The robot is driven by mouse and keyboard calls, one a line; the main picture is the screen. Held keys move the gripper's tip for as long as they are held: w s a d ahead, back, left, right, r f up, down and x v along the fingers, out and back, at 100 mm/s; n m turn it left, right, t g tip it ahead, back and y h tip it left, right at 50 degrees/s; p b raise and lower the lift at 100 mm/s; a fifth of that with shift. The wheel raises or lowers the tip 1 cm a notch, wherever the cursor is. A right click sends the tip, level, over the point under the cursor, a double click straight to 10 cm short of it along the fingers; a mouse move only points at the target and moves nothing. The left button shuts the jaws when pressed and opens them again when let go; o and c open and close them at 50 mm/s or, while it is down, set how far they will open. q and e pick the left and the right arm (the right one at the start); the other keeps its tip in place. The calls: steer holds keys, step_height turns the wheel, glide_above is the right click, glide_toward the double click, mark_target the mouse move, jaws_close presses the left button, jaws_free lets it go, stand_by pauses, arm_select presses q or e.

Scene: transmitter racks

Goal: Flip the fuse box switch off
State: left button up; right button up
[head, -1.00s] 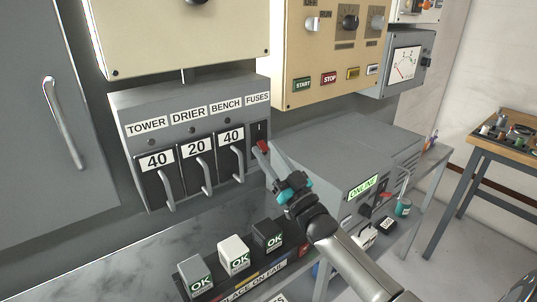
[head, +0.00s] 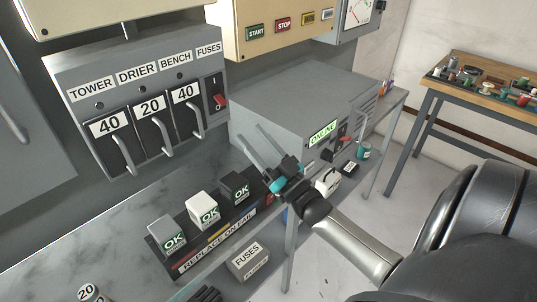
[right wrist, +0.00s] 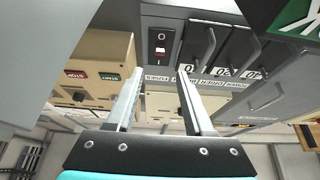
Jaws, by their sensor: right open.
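The grey fuse box (head: 140,105) is on the wall at the left of the head view. Its small red switch (head: 220,101) sits low on a black plate under the FUSES label. The switch also shows, upside down, in the right wrist view (right wrist: 160,42), beyond and between my fingers. My right gripper (head: 250,136) is open and empty, below and to the right of the switch and apart from it. Its two fingers (right wrist: 160,71) show spread in the wrist view. My left gripper is not in view.
Three pull handles marked 40, 20 and 40 (head: 155,130) are left of the switch. Below, several blocks marked OK (head: 204,208) stand on the bench. A grey cabinet (head: 305,105) with an ONLINE sign is just behind my right gripper. A wooden-topped table (head: 480,85) is farther right.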

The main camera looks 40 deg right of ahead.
steer(key=v, duration=0.5)
steer(key=shift+s, duration=0.1)
stand_by(0.5)
